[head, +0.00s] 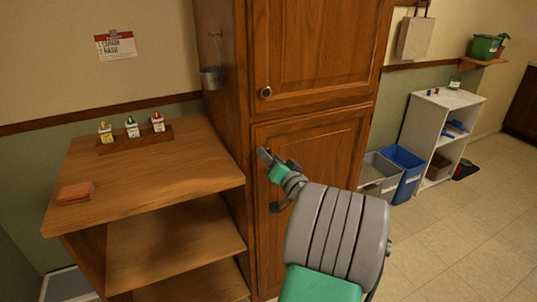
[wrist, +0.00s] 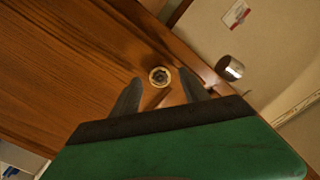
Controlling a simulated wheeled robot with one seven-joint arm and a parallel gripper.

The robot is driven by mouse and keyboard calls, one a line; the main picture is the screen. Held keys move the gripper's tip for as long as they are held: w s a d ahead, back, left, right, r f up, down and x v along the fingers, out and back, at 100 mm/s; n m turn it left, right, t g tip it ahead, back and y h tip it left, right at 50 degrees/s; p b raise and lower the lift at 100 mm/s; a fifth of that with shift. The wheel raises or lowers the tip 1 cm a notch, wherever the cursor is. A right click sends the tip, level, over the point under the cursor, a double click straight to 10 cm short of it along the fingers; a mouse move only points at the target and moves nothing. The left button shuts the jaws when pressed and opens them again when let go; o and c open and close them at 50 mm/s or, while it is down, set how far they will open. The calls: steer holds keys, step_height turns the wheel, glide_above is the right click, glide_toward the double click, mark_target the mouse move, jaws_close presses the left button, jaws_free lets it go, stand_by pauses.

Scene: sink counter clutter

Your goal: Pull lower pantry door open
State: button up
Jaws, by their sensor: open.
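The lower pantry door (head: 326,170) is a brown wooden panel in the tall cabinet, below the upper door. It looks shut. My gripper (head: 276,159) is in front of its upper left corner and hides any knob there. In the wrist view my gripper (wrist: 160,84) is open, with nothing between its fingers. A round metal knob (wrist: 159,76) shows beyond and between the fingertips against brown wood. I cannot tell whether this knob is the lower door's or the upper one's, nor whether the fingers touch it.
The upper door (head: 320,45) has a round knob (head: 265,92). A wooden shelf unit (head: 150,165) stands left of the cabinet, with a metal bucket (head: 211,78) hanging above. Bins (head: 403,170) stand to the right. Floor (head: 470,230) at the right is clear.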

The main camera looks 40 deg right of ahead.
steer(key=shift+x, duration=0.8)
steer(key=shift+c, duration=0.3)
jaws_close()
stand_by(0.5)
